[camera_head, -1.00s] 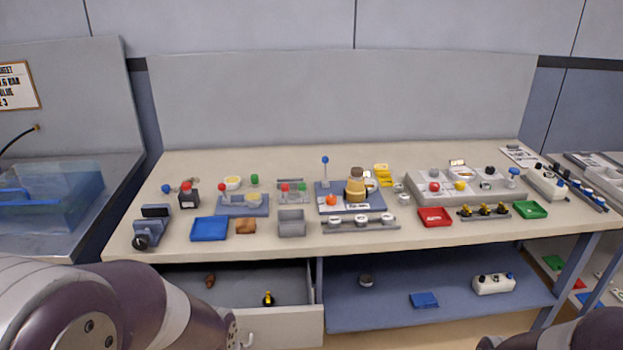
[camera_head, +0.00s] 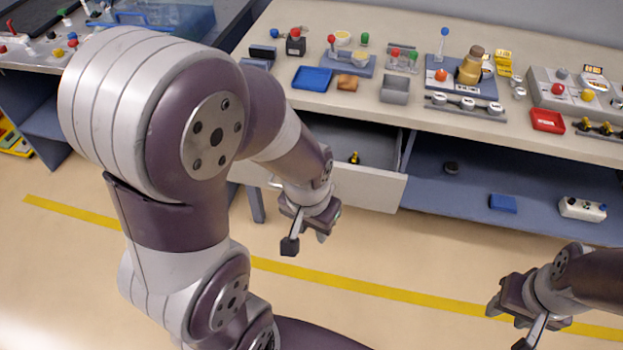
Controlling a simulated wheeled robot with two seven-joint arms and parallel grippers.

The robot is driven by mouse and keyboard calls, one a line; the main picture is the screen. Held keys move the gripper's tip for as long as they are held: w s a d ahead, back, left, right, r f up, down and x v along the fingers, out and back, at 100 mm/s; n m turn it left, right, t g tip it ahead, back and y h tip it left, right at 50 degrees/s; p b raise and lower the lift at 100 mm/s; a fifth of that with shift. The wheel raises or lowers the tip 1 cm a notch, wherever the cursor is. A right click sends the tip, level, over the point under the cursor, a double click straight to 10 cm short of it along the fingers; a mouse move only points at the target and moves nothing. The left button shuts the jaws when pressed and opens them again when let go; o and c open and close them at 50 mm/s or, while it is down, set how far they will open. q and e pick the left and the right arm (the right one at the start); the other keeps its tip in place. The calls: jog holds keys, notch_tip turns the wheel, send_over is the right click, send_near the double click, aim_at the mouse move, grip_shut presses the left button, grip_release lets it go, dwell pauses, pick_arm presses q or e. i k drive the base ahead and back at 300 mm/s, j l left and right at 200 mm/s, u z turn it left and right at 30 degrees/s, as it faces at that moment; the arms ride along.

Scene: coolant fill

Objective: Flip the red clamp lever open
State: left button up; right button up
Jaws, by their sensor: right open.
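A red-knobbed lever (camera_head: 331,40) stands up at the left end of a blue plate (camera_head: 360,69) at the back of the bench; it looks like the clamp lever, though other red knobs are near. My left gripper (camera_head: 307,236) hangs in front of the open drawer, below bench height and well away from the lever. Its fingers are apart and empty. My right gripper (camera_head: 507,322) is open and empty at the lower right, over the floor, far from the lever.
A black box with a red knob (camera_head: 295,42) and a blue tray (camera_head: 312,79) are near the lever. The open drawer (camera_head: 352,183) juts out below the bench (camera_head: 430,121). The floor in front is clear.

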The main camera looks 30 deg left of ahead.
aim_at(331, 38)
jog(key=i+j, duration=0.2)
jog(key=j, duration=0.15)
jog(key=i+j, duration=0.4)
jog(key=j, duration=0.25)
jog(key=i+j+z, duration=0.1)
jog(key=i+j, duration=0.1)
jog(key=j, duration=0.1)
